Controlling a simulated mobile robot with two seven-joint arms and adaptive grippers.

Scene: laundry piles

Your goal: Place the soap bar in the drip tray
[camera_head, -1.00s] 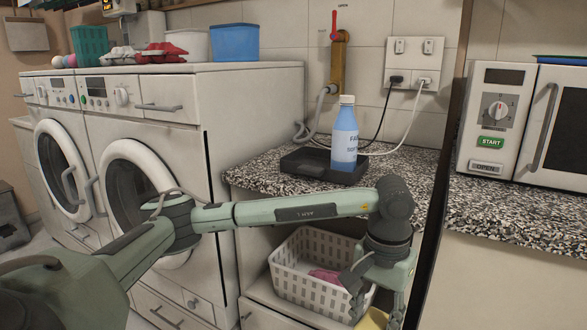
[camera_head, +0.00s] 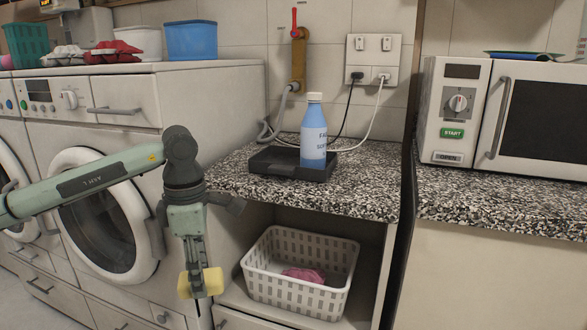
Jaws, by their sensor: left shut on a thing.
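My left gripper (camera_head: 199,288) points down in front of the washing machine and is shut on the yellow soap bar (camera_head: 213,282). The soap bar shows on both sides of the fingers, below the level of the counter. The black drip tray (camera_head: 262,160) lies on the speckled counter, to the right of and above the gripper in the picture. A blue bottle with a white cap (camera_head: 314,135) stands upright in the right part of the tray. The tray's left part looks empty. My right gripper is out of view.
A white basket (camera_head: 300,291) with a pink cloth (camera_head: 304,275) sits on the shelf under the counter (camera_head: 370,190). A microwave (camera_head: 458,105) stands at the right. Cables and a hose run behind the bottle. The counter front is clear.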

